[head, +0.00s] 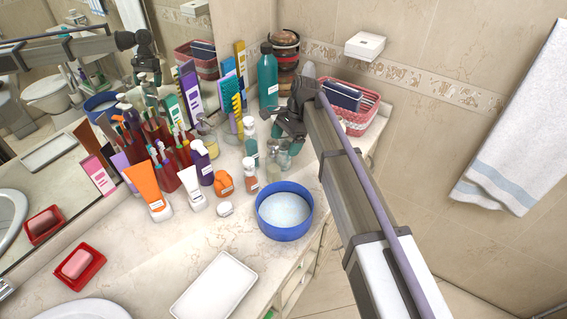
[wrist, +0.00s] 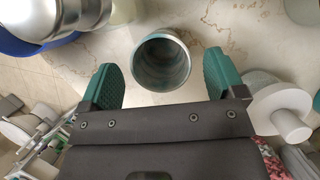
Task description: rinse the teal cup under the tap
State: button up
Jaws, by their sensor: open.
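In the wrist view an open round cup (wrist: 162,62) with a grey-teal tint stands upright on the counter. It lies just beyond and between the fingertips of my gripper (wrist: 165,78), with a gap on both sides. The teal fingers are open and hold nothing. In the head view my gripper (head: 290,128) is low over the back right of the counter, and a small greenish glass cup (head: 284,158) shows just in front of it, partly hidden. The sink (head: 85,311) is cut off at the bottom left. A bit of metal, perhaps the tap (head: 5,289), shows at the left edge.
A blue bowl (head: 285,212) stands in front of the cup, with small bottles (head: 250,140) to its left. A teal bottle (head: 267,78) and a pink basket (head: 357,112) are behind my gripper. A white tray (head: 214,287) and red soap dish (head: 80,266) lie nearer the sink.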

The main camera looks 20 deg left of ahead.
jog(key=b+x, duration=0.2)
jog(key=x, duration=0.2)
jog(key=shift+f, duration=0.1)
jog(key=shift+r, duration=0.25)
jog(key=shift+c, duration=0.2)
jog(key=c, duration=1)
notch_tip(320, 180, up, 18)
jog(key=p, duration=1.8)
jog(key=shift+c, duration=0.2)
